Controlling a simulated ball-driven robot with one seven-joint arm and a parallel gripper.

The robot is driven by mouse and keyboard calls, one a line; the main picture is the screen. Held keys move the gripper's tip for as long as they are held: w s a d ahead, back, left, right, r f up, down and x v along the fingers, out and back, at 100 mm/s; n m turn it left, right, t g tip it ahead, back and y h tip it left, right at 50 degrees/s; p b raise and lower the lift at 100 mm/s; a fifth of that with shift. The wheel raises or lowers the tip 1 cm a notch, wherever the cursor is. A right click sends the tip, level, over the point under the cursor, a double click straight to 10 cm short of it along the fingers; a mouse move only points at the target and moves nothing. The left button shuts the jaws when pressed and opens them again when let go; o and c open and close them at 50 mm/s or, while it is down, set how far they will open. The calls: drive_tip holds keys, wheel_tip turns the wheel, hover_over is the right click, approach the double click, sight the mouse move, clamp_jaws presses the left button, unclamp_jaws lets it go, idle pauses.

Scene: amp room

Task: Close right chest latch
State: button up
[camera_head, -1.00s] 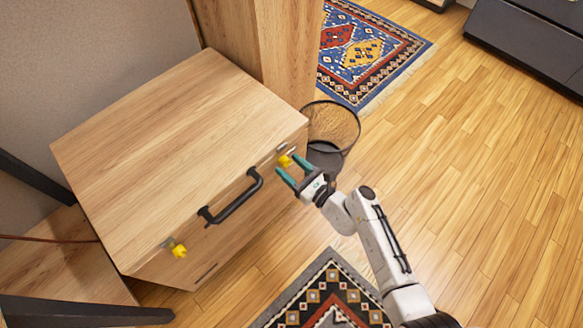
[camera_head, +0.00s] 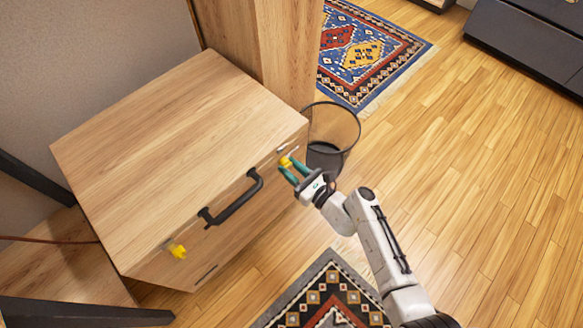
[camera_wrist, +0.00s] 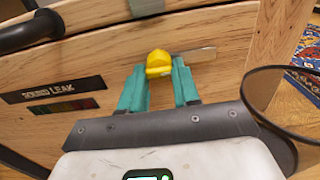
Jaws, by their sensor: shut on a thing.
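The wooden chest (camera_head: 175,165) stands with its lid down and its front facing me. Its right latch (camera_head: 286,161) is a yellow knob with a pale metal plate, near the right end of the front. In the wrist view the right latch (camera_wrist: 159,63) sits between the tips of my teal fingers. My gripper (camera_head: 287,170) is shut on this yellow knob, and it also shows in the wrist view (camera_wrist: 160,77). The left latch (camera_head: 178,251) is another yellow knob near the left front corner. Part of the right latch is hidden by my fingers.
A black handle (camera_head: 232,198) sticks out between the latches. A dark wire bin (camera_head: 332,135) stands right beside the chest. A wooden panel (camera_head: 290,50) rises behind. A patterned rug (camera_head: 325,295) lies in front; the wooden floor at right is clear.

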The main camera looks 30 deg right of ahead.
drive_tip(key=shift+n+b, duration=0.3)
drive_tip(key=shift+n, duration=0.1)
drive_tip(key=n+b, duration=0.2)
drive_tip(key=shift+f+n, duration=0.15)
drive_tip(key=shift+n, duration=0.25)
drive_tip(key=n+b, duration=0.3)
drive_tip(key=n, duration=0.2)
drive_tip(key=shift+d+n+b, duration=0.15)
drive_tip(key=shift+n+b, duration=0.15)
drive_tip(key=shift+b, duration=0.05)
drive_tip(key=n+b, duration=0.3)
drive_tip(key=n, duration=0.1)
drive_tip(key=shift+r+n+b, duration=0.15)
drive_tip(key=shift+n+b, duration=0.65)
drive_tip(key=shift+n, duration=0.4)
drive_tip(key=shift+r+n+b, duration=0.15)
drive_tip(key=shift+n+b, duration=0.65)
drive_tip(key=shift+n, duration=0.4)
drive_tip(key=o, duration=1.1)
drive_tip(key=shift+r, duration=0.1)
drive_tip(key=shift+c, duration=0.2)
drive_tip(key=shift+d, duration=0.1)
